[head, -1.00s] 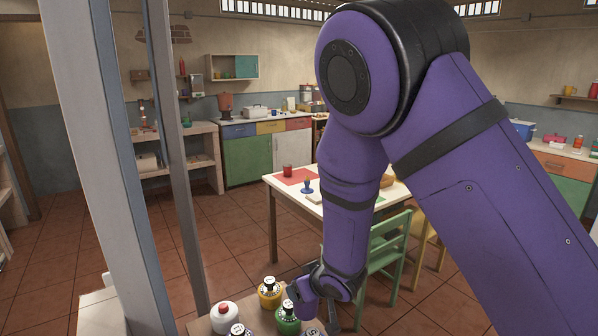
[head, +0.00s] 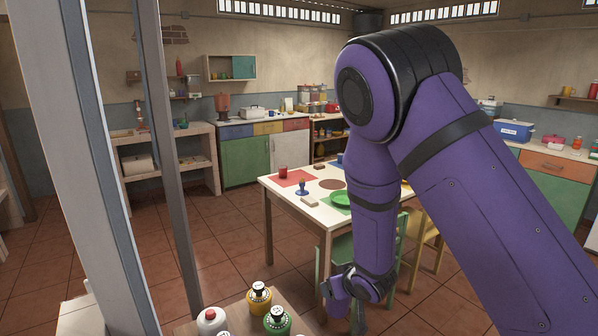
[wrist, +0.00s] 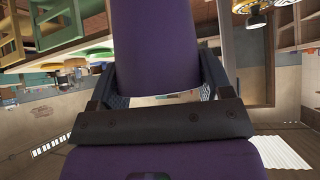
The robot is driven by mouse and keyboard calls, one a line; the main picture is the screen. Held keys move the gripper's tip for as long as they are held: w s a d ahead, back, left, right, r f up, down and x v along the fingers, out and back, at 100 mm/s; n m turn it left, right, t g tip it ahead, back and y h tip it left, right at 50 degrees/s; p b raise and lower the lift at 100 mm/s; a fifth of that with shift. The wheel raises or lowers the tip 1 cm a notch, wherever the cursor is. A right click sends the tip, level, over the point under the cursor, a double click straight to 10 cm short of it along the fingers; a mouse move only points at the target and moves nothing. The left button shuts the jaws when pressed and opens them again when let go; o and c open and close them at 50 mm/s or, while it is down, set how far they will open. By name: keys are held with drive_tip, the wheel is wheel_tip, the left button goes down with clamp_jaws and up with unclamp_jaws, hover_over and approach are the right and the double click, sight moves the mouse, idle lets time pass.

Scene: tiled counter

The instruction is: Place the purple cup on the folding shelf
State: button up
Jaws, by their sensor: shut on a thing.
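In the wrist view, the purple cup (wrist: 155,45) is held between the two fingers of my gripper (wrist: 157,82), and part of it runs out of the top of the picture. In the head view, my gripper (head: 345,305) hangs low, in front of the dining table and to the right of several bottles. The cup cannot be told apart from my purple arm there. No shelf is clearly recognisable as the folding one.
Bottles with yellow (head: 259,300) and green (head: 277,321) bodies stand on a wooden surface at the bottom. A green chair (head: 342,252) is close behind my gripper. Grey posts (head: 170,160) stand at left. Tiled floor is open left of the table.

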drive_tip(key=d+f+m+h, duration=0.1)
drive_tip(key=d+f+m, duration=0.1)
drive_tip(key=d, duration=0.8)
drive_tip(key=d+f+m+h, duration=0.2)
drive_tip(key=d, duration=0.8)
drive_tip(key=shift+w+f+m+t+h, duration=0.3)
drive_tip(key=shift+w+f+t, duration=0.1)
drive_tip(key=shift+d, duration=0.1)
